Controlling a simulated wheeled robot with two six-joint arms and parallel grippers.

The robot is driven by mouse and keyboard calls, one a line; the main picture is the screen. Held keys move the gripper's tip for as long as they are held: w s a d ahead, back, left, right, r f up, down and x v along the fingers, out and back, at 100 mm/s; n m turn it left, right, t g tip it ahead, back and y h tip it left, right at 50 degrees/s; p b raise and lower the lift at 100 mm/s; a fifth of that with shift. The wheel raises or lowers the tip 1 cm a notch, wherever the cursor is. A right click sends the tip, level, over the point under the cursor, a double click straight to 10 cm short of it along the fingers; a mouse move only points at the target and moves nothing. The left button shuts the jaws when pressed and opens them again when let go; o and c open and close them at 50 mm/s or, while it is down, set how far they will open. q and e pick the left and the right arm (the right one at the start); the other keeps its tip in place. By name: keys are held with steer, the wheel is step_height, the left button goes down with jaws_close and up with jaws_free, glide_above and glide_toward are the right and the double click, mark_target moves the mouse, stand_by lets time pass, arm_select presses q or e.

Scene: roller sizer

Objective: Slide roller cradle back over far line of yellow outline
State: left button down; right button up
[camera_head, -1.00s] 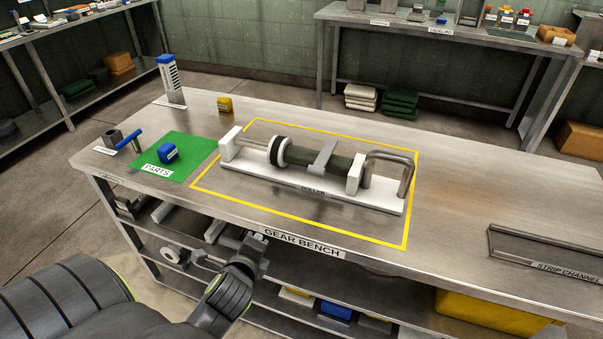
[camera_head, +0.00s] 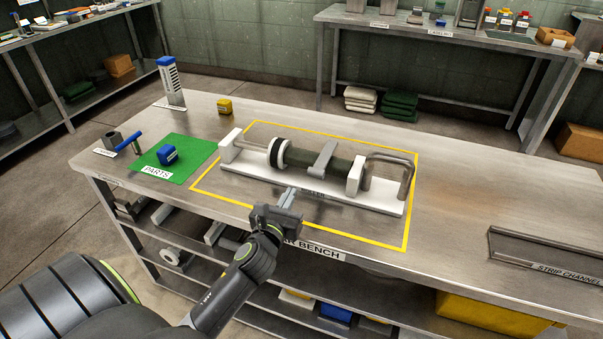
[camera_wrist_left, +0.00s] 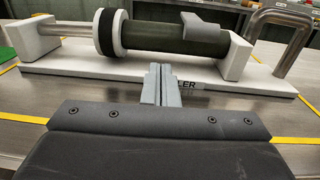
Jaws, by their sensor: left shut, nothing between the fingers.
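The roller cradle (camera_head: 230,180) is a white base with end blocks holding a dark green roller (camera_head: 304,160) with a black and white ring, and a bent metal handle at its right. My right gripper is out of view.
A green mat (camera_head: 190,168) with a blue part (camera_head: 168,154) lies left of the outline. A yellow block (camera_head: 225,105) and a blue-topped tower (camera_head: 171,80) stand behind it. A strip channel (camera_head: 540,255) is at the right. The bench behind the cradle is clear.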

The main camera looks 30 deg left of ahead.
mark_target(305, 166)
arm_select(q)
steer(key=x, duration=0.9)
steer(key=shift+w+f, duration=0.1)
steer(key=shift+w, duration=0.25)
